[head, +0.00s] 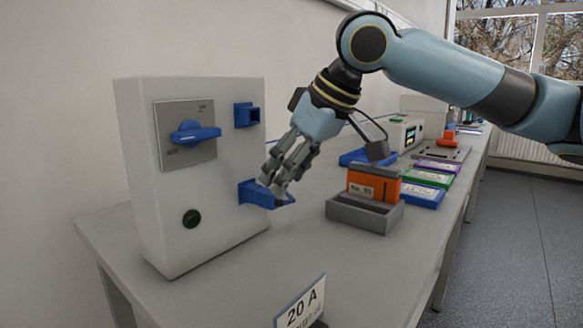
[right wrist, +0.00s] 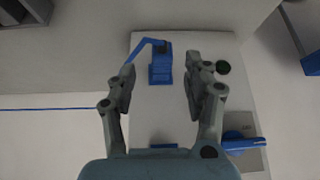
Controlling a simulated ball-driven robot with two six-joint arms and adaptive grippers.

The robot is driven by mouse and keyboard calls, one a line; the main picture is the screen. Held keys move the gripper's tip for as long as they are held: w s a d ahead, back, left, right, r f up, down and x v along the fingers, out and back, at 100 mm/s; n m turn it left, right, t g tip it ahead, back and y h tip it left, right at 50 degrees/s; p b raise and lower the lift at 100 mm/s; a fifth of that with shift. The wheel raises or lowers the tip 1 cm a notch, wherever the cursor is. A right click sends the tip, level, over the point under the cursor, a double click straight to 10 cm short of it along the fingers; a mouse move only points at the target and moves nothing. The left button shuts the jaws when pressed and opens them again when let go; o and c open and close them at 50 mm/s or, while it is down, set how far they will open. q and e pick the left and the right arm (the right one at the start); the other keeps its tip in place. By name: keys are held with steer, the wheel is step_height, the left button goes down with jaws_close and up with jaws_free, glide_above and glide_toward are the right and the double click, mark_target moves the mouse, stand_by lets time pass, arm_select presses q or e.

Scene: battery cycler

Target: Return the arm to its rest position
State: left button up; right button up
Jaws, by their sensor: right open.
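My right arm comes in from the right in the head view. Its gripper (head: 276,188) is at the lower blue fitting (head: 256,194) on the front of the white cabinet (head: 230,236). In the right wrist view my right gripper (right wrist: 160,73) is open. The same blue fitting (right wrist: 161,68) shows between its two fingers, with a visible gap on each side. A thin blue arm sticks out from the fitting toward the left finger. Nothing is held. My left gripper is not in view.
The cabinet carries a blue rotary switch (head: 196,133), an upper blue socket (head: 247,115) and a dark round button (head: 190,218). On the bench (head: 345,270) stand a grey tray (head: 365,212), an orange battery (head: 374,186), coloured trays (head: 427,178) and a "20 A" sign (head: 301,304).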

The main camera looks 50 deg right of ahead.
steer(key=shift+s+r, duration=0.3)
steer(key=shift+r, duration=0.15)
